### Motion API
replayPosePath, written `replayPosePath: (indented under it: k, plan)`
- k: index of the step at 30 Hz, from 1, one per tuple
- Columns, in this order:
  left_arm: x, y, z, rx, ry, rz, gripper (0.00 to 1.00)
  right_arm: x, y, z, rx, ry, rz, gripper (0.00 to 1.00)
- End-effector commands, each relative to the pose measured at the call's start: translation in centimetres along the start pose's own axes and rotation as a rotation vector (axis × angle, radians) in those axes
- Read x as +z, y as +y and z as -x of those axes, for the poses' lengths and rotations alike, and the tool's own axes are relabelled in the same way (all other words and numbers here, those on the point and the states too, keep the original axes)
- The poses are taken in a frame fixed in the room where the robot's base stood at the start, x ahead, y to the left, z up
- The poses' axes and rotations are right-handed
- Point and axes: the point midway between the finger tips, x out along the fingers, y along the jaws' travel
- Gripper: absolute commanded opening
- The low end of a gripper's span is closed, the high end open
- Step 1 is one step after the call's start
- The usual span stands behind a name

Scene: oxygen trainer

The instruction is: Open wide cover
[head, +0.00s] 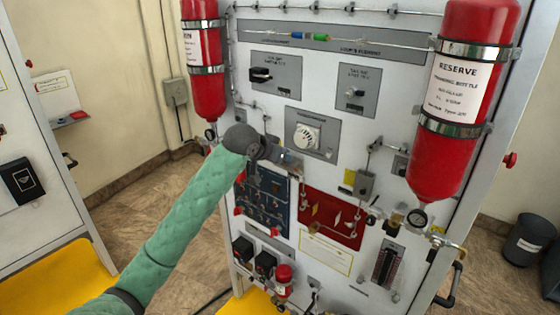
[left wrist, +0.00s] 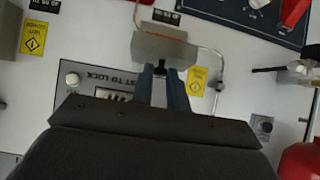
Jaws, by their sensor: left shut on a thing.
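My left gripper (head: 284,156) reaches the white panel (head: 340,85) from the left, between the dial plate and the blue and red panels. In the left wrist view, my left gripper (left wrist: 161,78) has its two blue-grey fingers closed on a small dark piece at the lower edge of a grey, wide plate (left wrist: 180,48). This plate looks like the wide cover, but I cannot tell how far it is tilted. Beside the fingers is a plate (left wrist: 98,82) with lettering ending in "TO LOCK", partly hidden by my gripper body. My right gripper is not in view.
Red bottles (head: 462,85) and (head: 205,60) flank the panel. A white dial (head: 306,136) sits just above my gripper. The blue panel (head: 266,203) and red panel (head: 331,217) are below. A thin pipe (left wrist: 219,72) runs close to the fingers in the left wrist view.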

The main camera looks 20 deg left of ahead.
Motion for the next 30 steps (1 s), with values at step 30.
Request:
replayPosePath:
  k: [30]
  plan:
    - [-1.33, 0.0, -0.25, 0.001, -0.194, 0.001, 0.2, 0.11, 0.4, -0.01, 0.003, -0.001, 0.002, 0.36]
